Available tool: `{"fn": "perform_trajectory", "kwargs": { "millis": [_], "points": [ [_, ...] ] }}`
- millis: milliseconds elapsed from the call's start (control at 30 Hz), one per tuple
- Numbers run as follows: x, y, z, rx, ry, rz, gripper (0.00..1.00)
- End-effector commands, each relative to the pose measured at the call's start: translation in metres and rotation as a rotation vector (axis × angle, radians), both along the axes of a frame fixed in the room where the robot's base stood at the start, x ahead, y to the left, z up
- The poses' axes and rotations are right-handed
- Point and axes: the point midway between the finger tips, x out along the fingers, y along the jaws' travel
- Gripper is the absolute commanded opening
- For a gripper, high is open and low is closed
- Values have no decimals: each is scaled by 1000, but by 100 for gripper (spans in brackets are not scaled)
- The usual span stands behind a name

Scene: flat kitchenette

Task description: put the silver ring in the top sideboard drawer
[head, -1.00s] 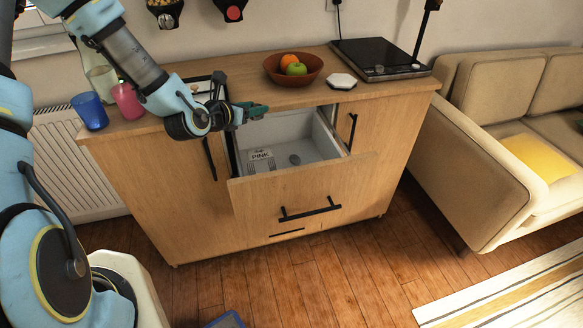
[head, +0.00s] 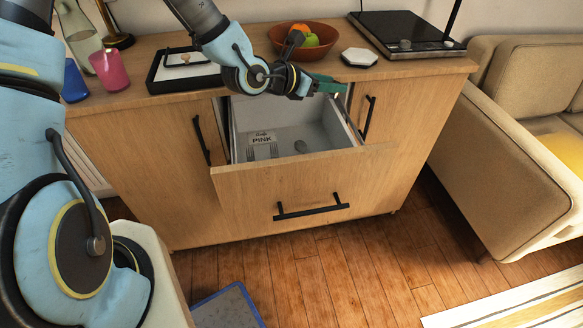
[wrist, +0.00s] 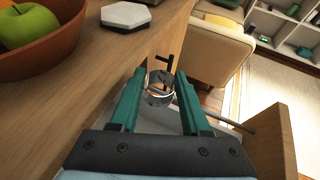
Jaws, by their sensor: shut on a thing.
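My gripper (wrist: 158,100) has green fingers that are shut on the silver ring (wrist: 158,88), which shows between the fingertips in the wrist view. In the head view my gripper (head: 332,88) is above the right part of the open drawer, near the countertop edge; the ring is too small to make out there. The top sideboard drawer (head: 300,176) is pulled out.
On the sideboard top (head: 180,94) are a fruit bowl (head: 285,42), a white hexagonal piece (head: 360,57), a black cooktop (head: 408,28), a framed tray (head: 182,68), a pink cup (head: 109,70) and a blue cup (head: 74,82). A sofa (head: 510,150) stands to the right.

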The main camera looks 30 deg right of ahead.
Motion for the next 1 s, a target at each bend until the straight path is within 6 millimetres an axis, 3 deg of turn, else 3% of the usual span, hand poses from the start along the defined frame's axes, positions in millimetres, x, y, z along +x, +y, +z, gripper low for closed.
{"fn": "perform_trajectory", "kwargs": {
  "millis": [33, 233, 467, 733, 1000],
  "points": [
    [0, 0, -15, 0, -1, -1, 0],
    [0, 0, -46, -1, -1, 0, 0],
    [0, 0, -62, -1, 1, -1, 0],
    [-1, 0, -107, 0, 2, -1, 0],
    [0, 0, -130, 0, 0, -1, 0]
  ]
}}
